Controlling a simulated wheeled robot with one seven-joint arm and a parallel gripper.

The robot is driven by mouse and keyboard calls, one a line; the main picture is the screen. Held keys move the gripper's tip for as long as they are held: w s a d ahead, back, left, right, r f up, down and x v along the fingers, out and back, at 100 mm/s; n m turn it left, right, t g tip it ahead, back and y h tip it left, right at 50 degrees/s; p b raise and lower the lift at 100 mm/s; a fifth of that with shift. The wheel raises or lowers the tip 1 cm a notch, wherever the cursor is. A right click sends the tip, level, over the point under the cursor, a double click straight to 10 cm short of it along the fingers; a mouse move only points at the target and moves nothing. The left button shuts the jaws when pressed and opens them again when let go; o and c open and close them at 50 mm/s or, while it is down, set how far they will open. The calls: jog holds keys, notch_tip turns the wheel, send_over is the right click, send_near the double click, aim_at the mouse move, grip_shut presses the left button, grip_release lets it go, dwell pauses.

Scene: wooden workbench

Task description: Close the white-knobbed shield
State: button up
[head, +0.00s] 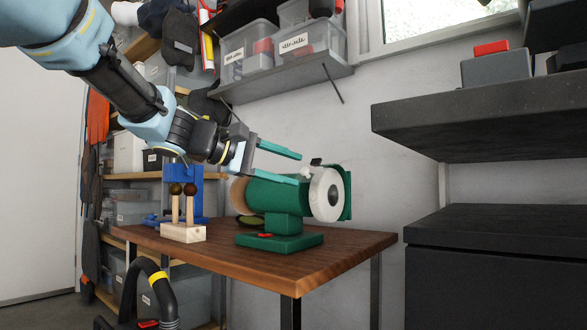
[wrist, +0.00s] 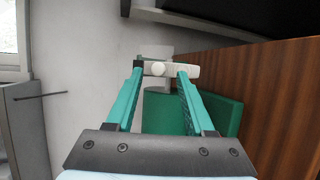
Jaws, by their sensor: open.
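A green bench grinder (head: 285,224) stands on the workbench, with a pale grinding wheel (head: 326,197) facing right. A green shield (head: 347,196) shows around the right wheel; how far open it is I cannot tell. A small white knob (head: 305,173) sits near the top of that wheel. My gripper (head: 299,168) is open, its teal fingers reaching toward the knob from the left. In the wrist view, the white knob (wrist: 158,70) lies between the fingertips, with a pale bar behind it; whether a finger touches either I cannot tell.
The wooden workbench (head: 345,246) is clear at its front right. A wooden block with two knobbed sticks (head: 183,232) and a blue object (head: 182,185) stand left of the grinder. A wall shelf with bins (head: 280,82) hangs above. A dark shelf (head: 480,125) juts out at right.

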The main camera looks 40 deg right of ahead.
jog(key=p+v, duration=0.1)
jog(key=v, duration=0.8)
jog(key=shift+p, duration=0.4)
jog(key=shift+a, duration=0.1)
jog(key=w+a+f+n+t+y+p, duration=0.1)
jog(key=w+a+f+t+y, duration=0.15)
jog(key=a+f, duration=0.55)
jog(key=w+a+f+n+t+y+p, duration=0.1)
jog(key=w+a+f+y, duration=0.25)
jog(key=f, duration=0.75)
jog(key=s+a+f+m+y+p, duration=0.15)
jog(key=a+f+y, duration=0.35)
jog(key=a+f, duration=0.5)
jog(key=s+a+f+m+y+p, duration=0.15)
jog(key=s+a+f+y, duration=0.35)
jog(key=a, duration=0.9)
notch_tip(320, 180, up, 37)
jog(key=w+h+p, duration=0.1)
jog(key=w+p, duration=0.1)
jog(key=p, duration=3.6)
jog(key=shift+w, duration=0.35)
